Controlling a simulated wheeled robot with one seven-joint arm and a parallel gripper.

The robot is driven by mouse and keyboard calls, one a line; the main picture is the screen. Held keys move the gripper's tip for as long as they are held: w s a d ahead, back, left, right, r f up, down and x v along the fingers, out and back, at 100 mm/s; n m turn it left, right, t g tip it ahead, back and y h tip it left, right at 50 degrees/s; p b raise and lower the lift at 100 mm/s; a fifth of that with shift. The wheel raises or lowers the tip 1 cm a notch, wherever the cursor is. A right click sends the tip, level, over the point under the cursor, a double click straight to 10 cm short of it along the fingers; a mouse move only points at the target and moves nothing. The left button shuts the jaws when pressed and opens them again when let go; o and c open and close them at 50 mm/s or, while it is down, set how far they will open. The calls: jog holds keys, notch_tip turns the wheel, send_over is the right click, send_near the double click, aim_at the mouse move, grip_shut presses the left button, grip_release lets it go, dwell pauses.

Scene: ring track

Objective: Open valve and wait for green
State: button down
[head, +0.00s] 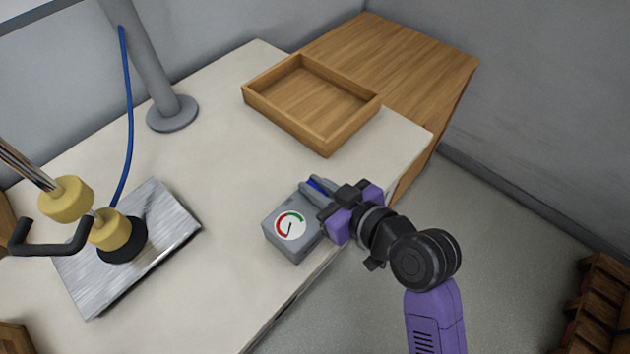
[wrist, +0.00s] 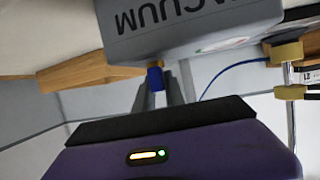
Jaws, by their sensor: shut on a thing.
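A grey box (head: 283,248) marked VACUUM sits near the front edge of the worktop; it also fills the top of the wrist view (wrist: 190,30). Its round gauge (head: 291,225) has a red arc on the left and a green arc at the upper right. The needle points down and left, on the red side. A blue valve lever (wrist: 155,79) sticks out from the box. My gripper (head: 313,188) is shut on the blue lever, which shows between the fingers. How far the lever is turned is hard to tell.
A metal plate (head: 170,215) with a yellow and black suction lifter (head: 108,232) lies at the left. A blue hose (head: 128,120) runs down to the lifter. An empty wooden tray (head: 262,99) and a grey post (head: 150,60) stand at the back.

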jog(key=m+t+h+p, duration=0.1)
jog(key=p, duration=0.1)
jog(key=m+t+h+p, duration=0.1)
jog(key=m+h, duration=0.1)
jog(key=shift+s+r+p, duration=0.1)
jog(key=shift+r+p, duration=0.1)
jog(key=shift+p, duration=0.15)
jog(key=m+h, duration=0.1)
jog(key=m+t+h, duration=0.1)
jog(key=m+h, duration=0.1)
jog(key=shift+f+t+h+p, duration=0.2)
jog(key=shift+t+h+p, duration=0.1)
jog(key=shift+p, duration=0.05)
jog(key=m+h+b, duration=0.3)
jog(key=m+h, duration=0.2)
jog(key=shift+a+b, duration=0.2)
jog(key=shift+b, duration=0.15)
jog(key=m+g+h+b, duration=0.1)
jog(key=m+h+b, duration=0.1)
jog(key=m+h, duration=0.1)
jog(key=shift+h, duration=0.5)
jog(key=shift+d+m+g+h+b, duration=0.15)
jog(key=shift+m+g+h+b, duration=0.5)
jog(key=shift+m+h, duration=0.45)
jog(key=shift+f+m+g, duration=0.1)
jog(key=shift+m+g, duration=0.15)
jog(key=shift+m, duration=0.05)
jog(key=c, duration=1.4)
grip_release()
